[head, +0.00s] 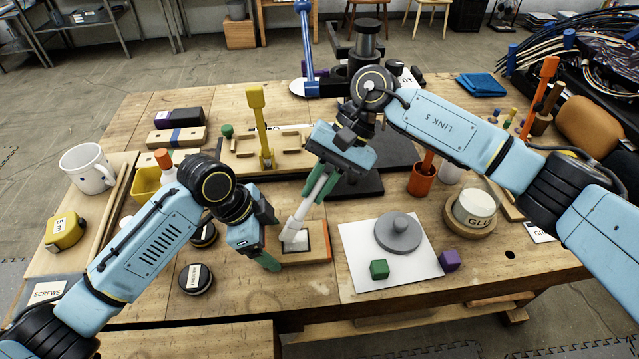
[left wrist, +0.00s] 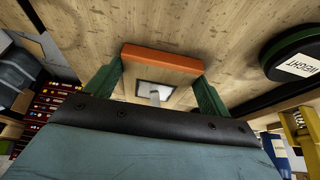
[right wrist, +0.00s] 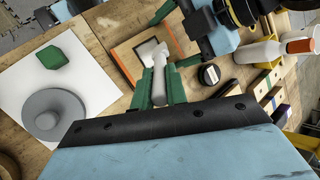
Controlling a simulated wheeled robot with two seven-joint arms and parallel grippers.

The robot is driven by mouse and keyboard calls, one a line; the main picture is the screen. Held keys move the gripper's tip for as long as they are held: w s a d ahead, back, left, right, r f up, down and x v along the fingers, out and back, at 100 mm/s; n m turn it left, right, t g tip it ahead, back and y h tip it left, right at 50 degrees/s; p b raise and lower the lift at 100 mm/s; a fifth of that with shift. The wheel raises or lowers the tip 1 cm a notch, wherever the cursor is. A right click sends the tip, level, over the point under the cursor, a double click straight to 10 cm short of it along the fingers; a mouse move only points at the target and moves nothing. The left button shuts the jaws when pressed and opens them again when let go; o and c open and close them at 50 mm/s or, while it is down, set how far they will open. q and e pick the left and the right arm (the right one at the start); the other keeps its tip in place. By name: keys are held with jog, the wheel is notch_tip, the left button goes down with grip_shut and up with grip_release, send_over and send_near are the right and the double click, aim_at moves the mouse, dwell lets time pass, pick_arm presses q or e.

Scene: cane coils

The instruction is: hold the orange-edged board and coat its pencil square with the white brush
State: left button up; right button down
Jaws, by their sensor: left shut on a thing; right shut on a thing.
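The orange-edged board (head: 319,245) lies near the front middle of the bench. My left gripper (head: 272,242) is shut on it; in the left wrist view the green fingers grip both sides of the board (left wrist: 135,55). The pencil square (right wrist: 147,50) shows as a pale patch with a dark outline; part of it is hidden by the brush. My right gripper (head: 314,194) is shut on the white brush (head: 300,218), which is tilted with its head down at the square. The brush also shows in the right wrist view (right wrist: 159,68). I cannot tell how much is coated.
A white sheet (head: 350,245) with a grey disc (head: 398,233) and green cube (head: 379,269) lies right of the board; a purple cube (head: 449,260) sits at its edge. Round black tins (head: 195,279) stand left. A glue pot (head: 474,209) stands right.

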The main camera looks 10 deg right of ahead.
jog(key=shift+s+a+f, duration=0.1)
jog(key=shift+s+a, duration=0.2)
jog(key=shift+a, duration=0.5)
jog(key=shift+d, duration=0.1)
jog(key=shift+d, duration=2.05)
jog(key=shift+a, duration=0.1)
jog(key=shift+a, duration=1)
